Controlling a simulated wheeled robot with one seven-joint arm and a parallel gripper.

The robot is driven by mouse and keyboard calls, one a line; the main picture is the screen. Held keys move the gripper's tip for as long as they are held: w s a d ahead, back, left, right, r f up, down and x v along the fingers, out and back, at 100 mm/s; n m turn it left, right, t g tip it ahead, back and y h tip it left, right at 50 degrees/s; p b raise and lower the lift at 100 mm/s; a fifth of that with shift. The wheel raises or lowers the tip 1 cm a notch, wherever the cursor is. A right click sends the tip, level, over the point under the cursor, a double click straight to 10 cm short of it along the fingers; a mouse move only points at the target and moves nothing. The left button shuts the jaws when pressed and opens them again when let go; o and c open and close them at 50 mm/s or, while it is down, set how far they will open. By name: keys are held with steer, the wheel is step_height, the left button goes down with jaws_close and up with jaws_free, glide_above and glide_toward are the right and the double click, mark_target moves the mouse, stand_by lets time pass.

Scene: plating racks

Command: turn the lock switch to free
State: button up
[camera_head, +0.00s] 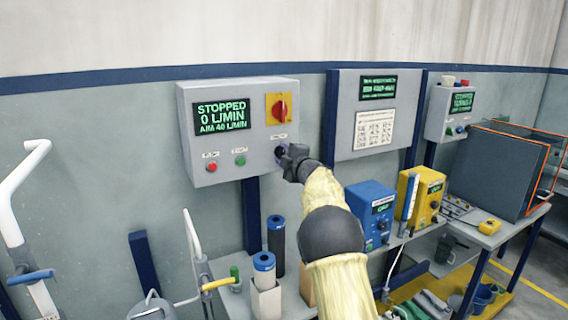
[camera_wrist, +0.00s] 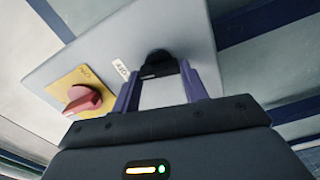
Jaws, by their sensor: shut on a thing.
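The lock switch appears to be the black knob (camera_wrist: 157,60) on the grey control box, below and right of the red rotary switch in the head view. A small white label (camera_wrist: 121,69) sits beside it, too blurred to read. My gripper (camera_head: 282,153) reaches the box's lower right front. In the wrist view my gripper (camera_wrist: 159,72) has its two purple fingers on either side of the black knob, shut on it. The knob's face is partly dark, so I cannot tell which way it points. In the head view my gripper hides most of it.
The grey box (camera_head: 228,166) has a screen (camera_head: 222,115) reading "STOPPED 0 L/MIN", a red rotary switch (camera_head: 279,109) on a yellow plate, and red (camera_head: 211,168) and green (camera_head: 240,161) buttons. Blue (camera_head: 371,209) and yellow (camera_head: 423,196) units stand on the bench right of my arm.

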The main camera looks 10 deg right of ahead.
steer(key=shift+f+n+b, duration=0.2)
steer(key=shift+n+b, duration=0.55)
steer(key=shift+n, duration=0.45)
steer(key=o, duration=1)
steer(key=shift+s+r, duration=0.1)
steer(key=shift+s, duration=0.05)
steer(key=b+v, duration=0.5)
steer(key=v, duration=1.2)
